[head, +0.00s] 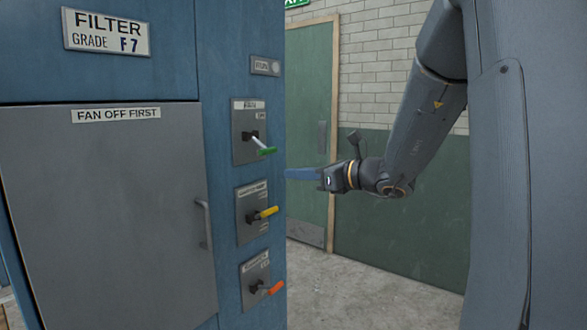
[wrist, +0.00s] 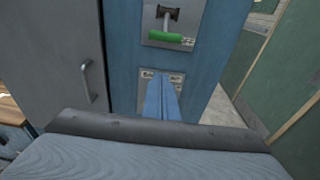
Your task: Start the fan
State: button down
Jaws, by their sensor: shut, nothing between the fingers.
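A blue cabinet (head: 213,190) carries three lever switches in a column, their small labels too blurred to read for sure. The top lever has a green handle (head: 267,151), pointing right and slightly down. The middle has a yellow handle (head: 268,212), the bottom an orange one (head: 275,288). My gripper (head: 288,173) is shut and empty, its blue fingers at the cabinet's right edge in the picture, between the green and yellow levels. In the wrist view the fingers (wrist: 162,98) lie below the green handle (wrist: 172,37) and cover part of the middle plate; the yellow handle is hidden there.
A green room door (head: 305,120) and open floor are behind.

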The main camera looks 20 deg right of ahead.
aim_at(259, 144)
jog(key=w+a+r+p, duration=0.2)
jog(key=w+a+p, duration=0.2)
jog(key=w, duration=0.1)
jog(key=shift+w+r, duration=0.35)
jog(key=shift+w, duration=0.05)
jog(key=shift+a, duration=0.1)
